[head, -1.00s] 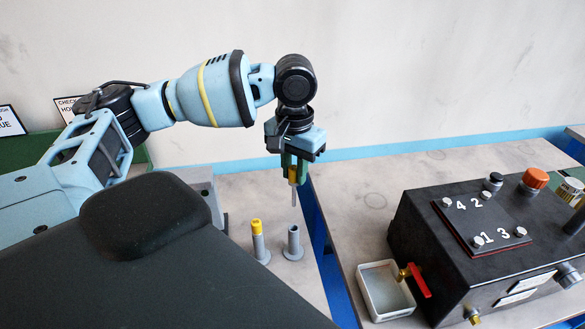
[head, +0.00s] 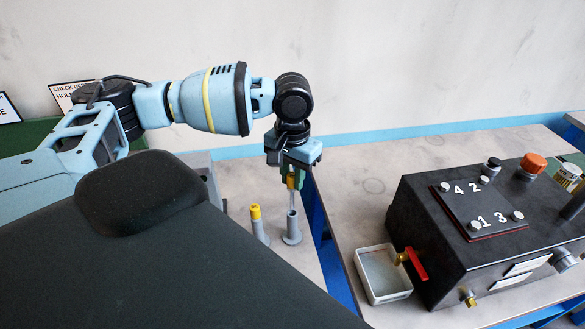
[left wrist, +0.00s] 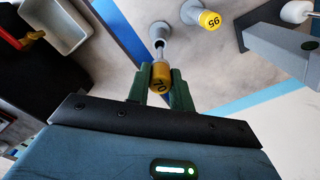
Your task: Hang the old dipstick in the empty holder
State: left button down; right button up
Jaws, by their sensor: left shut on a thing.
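My left gripper (head: 291,178) is shut on the yellow-orange cap of a dipstick (head: 292,183), whose thin rod points down. The empty holder (head: 292,232), a grey tube on a round foot, stands right below. The rod's tip appears at the holder's mouth; I cannot tell if it is inside. In the left wrist view the held dipstick's cap (left wrist: 160,76) carries dark marks like "10", and the holder (left wrist: 160,33) lies just beyond it. A second yellow-capped dipstick (head: 255,212) sits in the holder to the left; its cap (left wrist: 209,20) reads like "95". My right gripper is not in view.
A black control box (head: 440,245) with a red-handled tap (head: 416,264) stands on the bench at right. A white tray (head: 383,298) sits below the tap. A blue-edged gap (head: 335,265) separates the two bench tops. A wall is behind.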

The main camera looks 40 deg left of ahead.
aim_at(293, 208)
pick_arm(q)
jog(key=shift+f, duration=4.2)
jog(key=c, duration=1.2)
grip_release()
jog(key=shift+o, duration=0.2)
jog(key=shift+r, duration=3.95)
